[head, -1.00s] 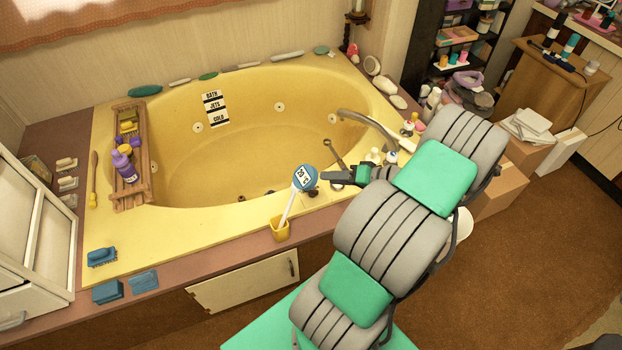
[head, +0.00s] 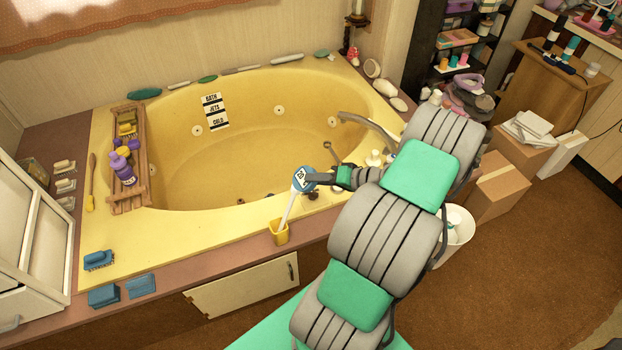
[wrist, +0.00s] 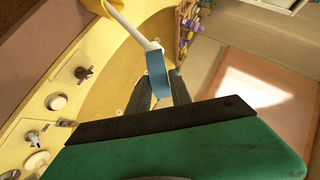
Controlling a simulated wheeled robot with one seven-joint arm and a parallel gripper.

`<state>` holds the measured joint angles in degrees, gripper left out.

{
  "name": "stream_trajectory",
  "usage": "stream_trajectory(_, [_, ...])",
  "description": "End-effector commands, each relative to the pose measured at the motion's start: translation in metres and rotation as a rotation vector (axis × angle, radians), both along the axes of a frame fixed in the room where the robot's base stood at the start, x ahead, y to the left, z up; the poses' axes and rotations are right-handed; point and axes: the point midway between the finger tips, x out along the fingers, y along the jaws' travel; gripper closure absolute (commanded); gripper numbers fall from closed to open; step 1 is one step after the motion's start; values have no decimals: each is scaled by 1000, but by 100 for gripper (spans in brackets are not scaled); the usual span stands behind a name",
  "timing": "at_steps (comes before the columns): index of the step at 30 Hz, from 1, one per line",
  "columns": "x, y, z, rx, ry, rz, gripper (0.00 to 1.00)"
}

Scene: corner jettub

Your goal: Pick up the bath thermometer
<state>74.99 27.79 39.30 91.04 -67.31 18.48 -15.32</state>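The bath thermometer (head: 302,180) has a round blue head with a white display and a white stem. It leans with its stem's lower end in a small yellow cup (head: 279,234) at the tub's front rim. My gripper (head: 314,180) reaches the head from the right. In the wrist view the blue head (wrist: 156,70) shows edge-on between the two dark fingertips of my gripper (wrist: 159,82), which appear closed against its sides. The stem (wrist: 130,25) runs up to the yellow cup (wrist: 98,5), partly out of frame.
The yellow tub (head: 190,240) lies behind and left of my gripper. The faucet (head: 368,124) and several bottles stand to the right. A wooden caddy (head: 128,200) spans the tub's left end. Blue brushes and sponges (head: 104,296) lie at the front left.

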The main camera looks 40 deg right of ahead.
Motion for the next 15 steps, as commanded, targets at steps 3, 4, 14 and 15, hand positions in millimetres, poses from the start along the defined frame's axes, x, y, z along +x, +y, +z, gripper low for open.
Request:
stream_trajectory(3, [0,0,0,0,0,0,80])
stream_trajectory(4, [0,0,0,0,0,0,81])
stream_trajectory(14, [0,0,0,0,0,0,95])
stream_trajectory(15, [0,0,0,0,0,0,96])
